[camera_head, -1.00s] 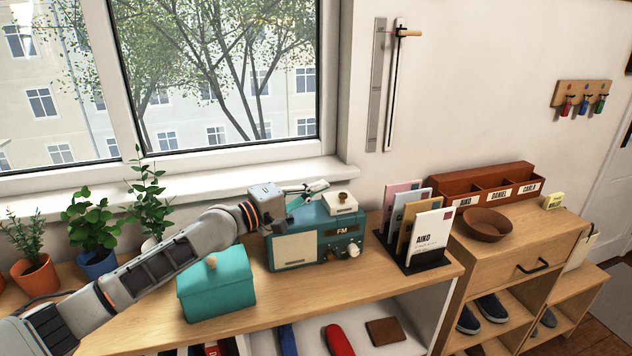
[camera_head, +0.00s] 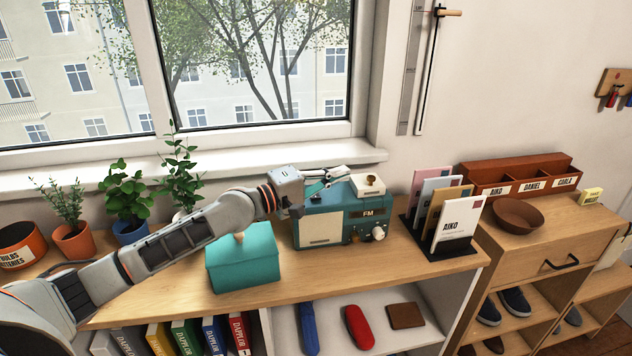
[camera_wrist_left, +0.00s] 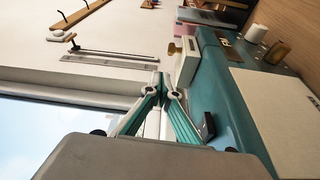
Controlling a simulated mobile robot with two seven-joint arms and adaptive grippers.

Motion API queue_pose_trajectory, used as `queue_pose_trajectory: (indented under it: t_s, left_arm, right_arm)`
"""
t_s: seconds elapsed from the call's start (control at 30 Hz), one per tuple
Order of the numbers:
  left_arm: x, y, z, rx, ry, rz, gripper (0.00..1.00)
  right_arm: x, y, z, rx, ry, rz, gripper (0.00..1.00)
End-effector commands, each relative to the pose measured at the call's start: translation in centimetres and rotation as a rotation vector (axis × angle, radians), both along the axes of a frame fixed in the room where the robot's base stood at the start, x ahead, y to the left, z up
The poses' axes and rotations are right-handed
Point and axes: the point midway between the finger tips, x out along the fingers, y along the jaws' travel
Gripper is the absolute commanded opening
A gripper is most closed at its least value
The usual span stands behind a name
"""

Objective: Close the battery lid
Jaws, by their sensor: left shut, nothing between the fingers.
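The teal radio (camera_head: 340,222) with a cream speaker panel and an FM dial stands on the wooden shelf top. In the left wrist view its teal casing (camera_wrist_left: 228,88) fills the right side. My left gripper (camera_head: 338,173) is at the radio's upper rear edge, left of a cream box with a knob (camera_head: 368,186) on its top. Its fingers (camera_wrist_left: 166,88) are together and empty in the left wrist view. A small black piece (camera_wrist_left: 207,126) shows beside them on the casing. I cannot clearly tell the battery lid from the teal finger parts. My right gripper is not in view.
A teal lidded box (camera_head: 243,262) stands under my left forearm. Potted plants (camera_head: 130,228) line the window side. A letter rack (camera_head: 445,250) is right of the radio, and a brown bowl (camera_head: 518,216) is farther right. The shelf top's front strip is clear.

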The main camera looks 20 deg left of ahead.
Motion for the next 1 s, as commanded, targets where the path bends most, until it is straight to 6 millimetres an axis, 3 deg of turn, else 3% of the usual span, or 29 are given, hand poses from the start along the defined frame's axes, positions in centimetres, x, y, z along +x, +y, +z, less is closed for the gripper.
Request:
queue_pose_trajectory:
  t_s: [0.23, 0.5, 1.0]
  left_arm:
    - [-3.8, 2.9, -0.3, 0.003, 0.003, 0.001, 0.00]
    - [-6.4, 4.7, -0.4, -0.002, 0.004, 0.000, 0.00]
    - [-7.7, 5.8, -0.3, -0.001, 0.001, 0.000, 0.00]
  right_arm:
    - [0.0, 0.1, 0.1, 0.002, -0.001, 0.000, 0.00]
    - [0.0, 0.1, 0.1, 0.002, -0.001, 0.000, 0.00]
    - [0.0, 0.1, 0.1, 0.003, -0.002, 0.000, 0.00]
